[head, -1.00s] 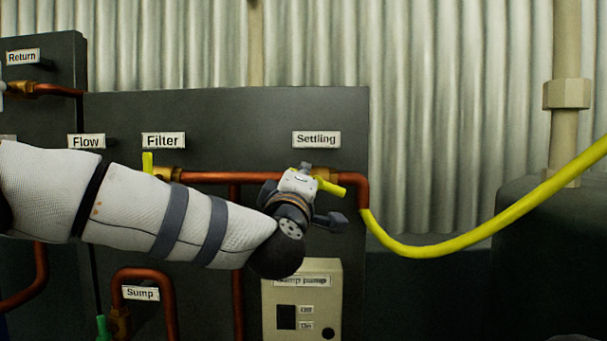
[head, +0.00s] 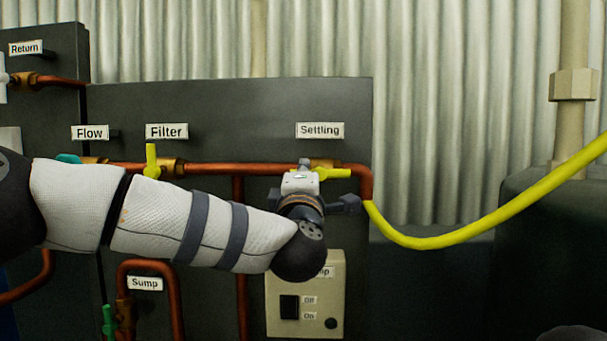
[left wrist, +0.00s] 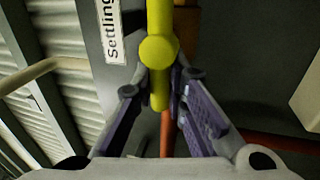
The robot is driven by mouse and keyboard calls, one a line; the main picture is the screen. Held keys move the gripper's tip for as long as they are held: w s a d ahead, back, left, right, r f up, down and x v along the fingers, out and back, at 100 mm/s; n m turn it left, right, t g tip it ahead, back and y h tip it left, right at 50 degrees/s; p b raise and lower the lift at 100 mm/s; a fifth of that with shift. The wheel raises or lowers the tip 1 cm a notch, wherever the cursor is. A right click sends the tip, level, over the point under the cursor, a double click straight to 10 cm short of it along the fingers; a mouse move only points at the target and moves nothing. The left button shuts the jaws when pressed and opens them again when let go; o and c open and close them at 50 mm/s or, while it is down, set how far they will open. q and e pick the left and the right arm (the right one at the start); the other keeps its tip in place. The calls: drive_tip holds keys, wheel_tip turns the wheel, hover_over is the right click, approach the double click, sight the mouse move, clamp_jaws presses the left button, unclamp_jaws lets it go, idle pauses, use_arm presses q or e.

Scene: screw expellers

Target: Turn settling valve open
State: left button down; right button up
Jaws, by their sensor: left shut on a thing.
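The settling valve's yellow handle (head: 336,174) sits on the copper pipe under the "Settling" label (head: 320,130). It lies about level, in line with the pipe, pointing right. My left gripper (head: 306,172) is at the handle, and its wrist hides the handle's left part. In the left wrist view, the yellow handle (left wrist: 158,50) runs between the two purple-padded fingers of my left gripper (left wrist: 162,92), which are shut on its near end.
The filter valve's upright yellow handle (head: 151,160) stands left along the same copper pipe (head: 225,169). A beige sump pump switch box (head: 330,300) is below my wrist. A yellow hose (head: 440,242) hangs to the right, before a dark tank (head: 540,250).

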use_arm(q)
drive_tip(key=shift+d+f, duration=0.15)
drive_tip(key=shift+f, duration=0.05)
drive_tip(key=c, duration=1.6)
unclamp_jaws()
drive_tip(key=shift+r, duration=0.1)
drive_tip(key=v, duration=1.2)
